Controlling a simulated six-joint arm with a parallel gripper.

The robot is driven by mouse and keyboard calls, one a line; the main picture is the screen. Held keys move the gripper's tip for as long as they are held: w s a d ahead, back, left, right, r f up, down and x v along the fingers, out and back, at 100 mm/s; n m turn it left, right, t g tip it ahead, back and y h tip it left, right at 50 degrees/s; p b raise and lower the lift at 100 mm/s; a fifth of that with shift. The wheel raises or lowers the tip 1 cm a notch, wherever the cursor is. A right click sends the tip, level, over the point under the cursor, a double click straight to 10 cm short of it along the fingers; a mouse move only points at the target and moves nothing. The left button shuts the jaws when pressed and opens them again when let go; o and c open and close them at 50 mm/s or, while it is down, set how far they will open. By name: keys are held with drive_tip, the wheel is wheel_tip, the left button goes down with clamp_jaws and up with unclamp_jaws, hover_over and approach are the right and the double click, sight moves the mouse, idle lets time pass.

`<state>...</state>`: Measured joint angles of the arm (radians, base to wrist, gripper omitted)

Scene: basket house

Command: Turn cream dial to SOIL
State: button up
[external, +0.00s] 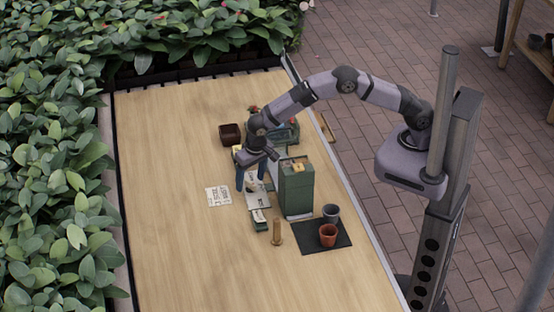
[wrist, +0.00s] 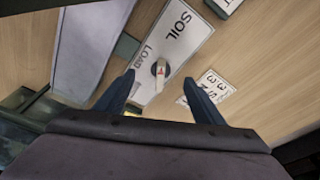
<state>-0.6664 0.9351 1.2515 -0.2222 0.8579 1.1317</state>
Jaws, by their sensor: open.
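The dial (wrist: 160,70) is a small pale and grey knob with a red mark, on a white panel (wrist: 182,42) printed SOIL and LOAD. In the wrist view LOAD is beside the knob and SOIL is farther up the panel. Which word the knob points at is not clear. My gripper (wrist: 160,77) is open, with one dark blue finger on each side of the dial; I cannot tell any contact. In the external view my gripper (external: 250,182) is pointed down above the panel (external: 258,201), and the dial is too small to make out.
A green cabinet (external: 296,190) stands close to the right of my gripper. A dark mat (external: 311,243) with an orange pot (external: 328,236) and a grey pot (external: 331,213) lies at the front right. A wooden peg (external: 277,233) stands nearby. The table's left side is mostly clear.

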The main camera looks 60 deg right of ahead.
drive_tip(key=shift+r+p, duration=1.75)
drive_tip(key=shift+r, duration=1.2)
drive_tip(key=shift+d+r, duration=0.25)
drive_tip(key=shift+r, duration=0.05)
drive_tip(key=s+d+r+y+p, duration=0.25)
drive_tip(key=s+d+r, duration=0.35)
drive_tip(key=d+r, duration=0.4)
drive_tip(key=s+d+f+n+g+h+b, duration=0.1)
drive_tip(key=s+d+n, duration=0.1)
drive_tip(key=s+d, duration=0.7)
drive_tip(key=s+d+f+n+g+b, duration=0.1)
drive_tip(key=s+d+f, duration=0.1)
drive_tip(key=s+d, duration=0.7)
drive_tip(key=d, duration=0.2)
drive_tip(key=shift+s+d+f+n+h, duration=0.15)
drive_tip(key=shift+d+f+n+h, duration=0.15)
drive_tip(key=shift+n+h, duration=0.1)
